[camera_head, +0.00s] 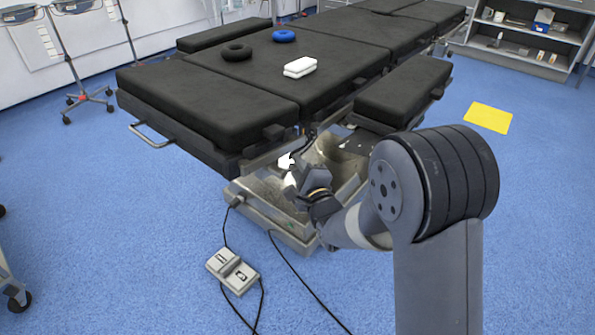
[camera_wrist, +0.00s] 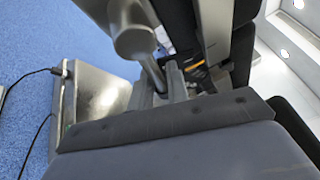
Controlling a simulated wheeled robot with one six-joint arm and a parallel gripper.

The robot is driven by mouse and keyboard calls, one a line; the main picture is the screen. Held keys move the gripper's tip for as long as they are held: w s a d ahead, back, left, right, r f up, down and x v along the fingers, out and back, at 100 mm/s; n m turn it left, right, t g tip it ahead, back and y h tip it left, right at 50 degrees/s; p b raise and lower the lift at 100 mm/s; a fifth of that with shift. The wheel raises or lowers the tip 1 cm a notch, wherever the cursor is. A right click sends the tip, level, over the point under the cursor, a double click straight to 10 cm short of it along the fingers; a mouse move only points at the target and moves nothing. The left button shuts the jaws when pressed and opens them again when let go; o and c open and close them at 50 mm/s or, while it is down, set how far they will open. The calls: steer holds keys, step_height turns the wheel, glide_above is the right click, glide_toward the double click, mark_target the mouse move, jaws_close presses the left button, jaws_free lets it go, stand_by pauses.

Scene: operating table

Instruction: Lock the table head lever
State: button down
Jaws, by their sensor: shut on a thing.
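The operating table (camera_head: 225,104) has black pads and a metal base. My gripper (camera_head: 309,158) reaches under its near end, below the pad edge. In the wrist view, my gripper (camera_wrist: 174,84) shows grey fingers closed at the lower end of a grey lever with a thick rounded end, the table head lever (camera_wrist: 134,42). The fingers are shut on it. The exact contact is partly hidden by the gripper body at the bottom of that view. In the head view, the lever cannot be clearly told from the dark parts near the table corner.
The metal table base (camera_head: 272,222) stands close below my gripper. A foot pedal (camera_head: 232,270) with cables lies on the blue floor. A side pad (camera_head: 403,92) juts out to the right. A yellow mat (camera_head: 488,118) lies farther right. The front floor is mostly clear.

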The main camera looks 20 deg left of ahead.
steer(key=shift+w+n+t+b, duration=0.1)
steer(key=shift+n+t+b, duration=0.2)
steer(key=shift+n+b, duration=0.45)
steer(key=shift+r+b, duration=0.4)
steer(key=shift+r, duration=0.1)
steer(key=c, duration=1.4)
jaws_free()
steer(key=shift+y, duration=0.4)
steer(key=shift+o, duration=0.2)
steer(key=p+v, duration=0.1)
steer(key=v, duration=1)
steer(key=shift+p, duration=0.4)
steer(key=shift+w+a, duration=0.1)
